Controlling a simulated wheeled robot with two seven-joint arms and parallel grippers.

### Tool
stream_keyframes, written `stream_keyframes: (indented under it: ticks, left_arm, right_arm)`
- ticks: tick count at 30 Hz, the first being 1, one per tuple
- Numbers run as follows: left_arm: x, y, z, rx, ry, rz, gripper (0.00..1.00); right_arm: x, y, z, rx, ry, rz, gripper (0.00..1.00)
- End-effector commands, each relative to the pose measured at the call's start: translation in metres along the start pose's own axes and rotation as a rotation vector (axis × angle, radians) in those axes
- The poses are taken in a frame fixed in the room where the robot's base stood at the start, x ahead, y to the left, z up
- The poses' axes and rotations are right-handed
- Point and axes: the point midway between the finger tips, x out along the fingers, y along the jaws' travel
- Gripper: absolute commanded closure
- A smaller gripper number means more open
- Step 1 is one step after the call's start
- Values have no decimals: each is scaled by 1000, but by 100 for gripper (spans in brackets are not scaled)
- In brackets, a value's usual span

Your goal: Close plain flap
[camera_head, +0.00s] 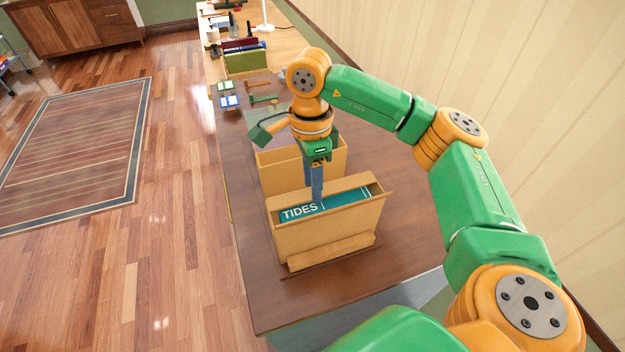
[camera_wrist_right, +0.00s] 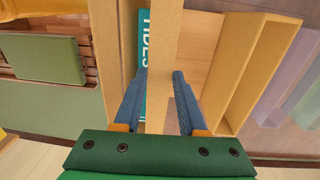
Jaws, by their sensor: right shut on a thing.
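A tan box (camera_head: 325,235) stands on the table with a teal book marked TIDES (camera_head: 299,212) inside it. The book also shows in the right wrist view (camera_wrist_right: 144,42). My right gripper (camera_head: 317,194) points down at the far upper edge of this box. In the right wrist view its blue fingers (camera_wrist_right: 160,80) stand on both sides of a tan board (camera_wrist_right: 166,45) and are shut on it. I cannot tell whether this board is the plain flap or a box wall. My left gripper is not in view.
A second open tan box (camera_head: 284,174) stands just behind the first. Small tools and cards (camera_head: 230,102), a green box (camera_head: 247,62) and a white lamp (camera_head: 265,27) lie farther back. The table's near end (camera_head: 275,305) is clear.

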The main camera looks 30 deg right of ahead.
Motion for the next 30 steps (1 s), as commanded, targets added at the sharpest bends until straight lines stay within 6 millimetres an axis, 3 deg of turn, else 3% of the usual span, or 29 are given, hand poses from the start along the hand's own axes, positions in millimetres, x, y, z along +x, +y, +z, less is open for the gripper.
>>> stream_keyframes:
  ticks: [5, 13, 14, 17, 26, 30]
  left_arm:
    - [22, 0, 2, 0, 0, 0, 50]
    - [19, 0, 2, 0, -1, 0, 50]
    - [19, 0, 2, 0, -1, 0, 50]
    - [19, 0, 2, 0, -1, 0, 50]
    - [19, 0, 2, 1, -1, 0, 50]
    - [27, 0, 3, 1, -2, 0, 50]
  right_arm:
    - [7, 1, 0, -1, -2, -68, 100]
    - [2, 2, 0, 0, -1, -77, 100]
    - [2, 2, 0, 0, -1, -76, 57]
    - [2, 2, 0, 0, -1, -76, 30]
    - [1, 2, 0, 0, -2, -78, 29]
    - [-20, 3, 1, -1, -4, -82, 29]
